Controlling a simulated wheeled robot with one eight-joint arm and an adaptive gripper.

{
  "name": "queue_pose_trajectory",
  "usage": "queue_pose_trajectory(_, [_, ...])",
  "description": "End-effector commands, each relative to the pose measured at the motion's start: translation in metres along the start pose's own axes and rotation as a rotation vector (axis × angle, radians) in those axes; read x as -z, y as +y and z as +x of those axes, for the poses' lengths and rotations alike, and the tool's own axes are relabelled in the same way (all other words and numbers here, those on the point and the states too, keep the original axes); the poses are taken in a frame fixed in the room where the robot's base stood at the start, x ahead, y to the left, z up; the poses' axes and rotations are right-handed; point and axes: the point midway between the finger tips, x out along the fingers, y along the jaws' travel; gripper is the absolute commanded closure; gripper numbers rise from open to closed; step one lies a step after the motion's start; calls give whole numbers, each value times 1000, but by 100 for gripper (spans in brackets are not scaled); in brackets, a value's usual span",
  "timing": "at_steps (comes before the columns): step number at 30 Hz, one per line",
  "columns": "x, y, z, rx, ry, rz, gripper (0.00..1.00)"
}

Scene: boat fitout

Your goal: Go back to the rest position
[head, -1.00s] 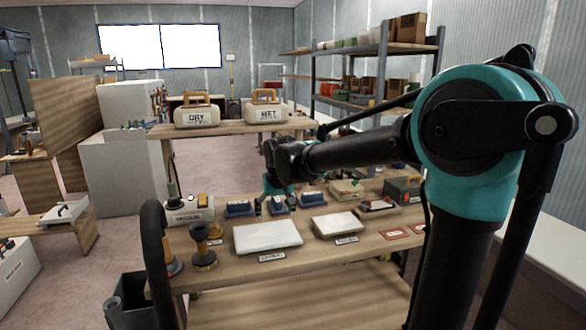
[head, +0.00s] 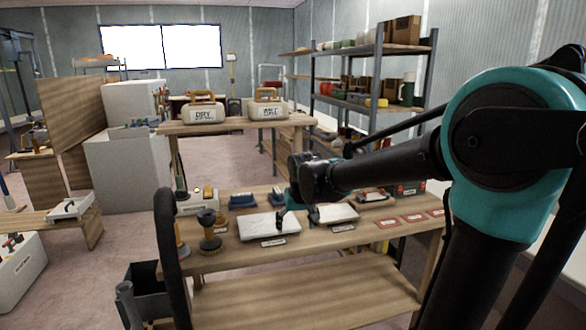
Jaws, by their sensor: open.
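My gripper (head: 284,216) is at the end of my black and teal arm, above the workbench (head: 340,238). Its dark fingers show in front of the right part of a white tray (head: 262,228). I see nothing held in it, but the fingers are small and partly merge with the things behind. The arm reaches in from the right and hides part of the bench's back row. A second white tray (head: 338,214) lies just right of the gripper.
A blue block (head: 243,201), a brush (head: 210,240) and red cards (head: 388,221) lie on the bench. Behind stand the DRY case (head: 204,113) and WET case (head: 269,110) on a wooden top. A shelf rack (head: 373,101) stands at the back right.

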Motion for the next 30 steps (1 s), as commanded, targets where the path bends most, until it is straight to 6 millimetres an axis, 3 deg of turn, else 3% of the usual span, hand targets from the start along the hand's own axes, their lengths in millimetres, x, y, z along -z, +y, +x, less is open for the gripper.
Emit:
queue_pose_trajectory(8, [-80, 63, 15, -27, -7, 73, 23])
queue_pose_trajectory(13, [-169, 107, 29, -54, -12, 143, 23])
queue_pose_trajectory(18, [-242, 127, 40, -73, -15, 193, 23])
queue_pose_trajectory(21, [-260, 130, 43, -77, -16, 205, 23])
queue_pose_trajectory(30, [-260, 130, 43, -77, -16, 205, 23])
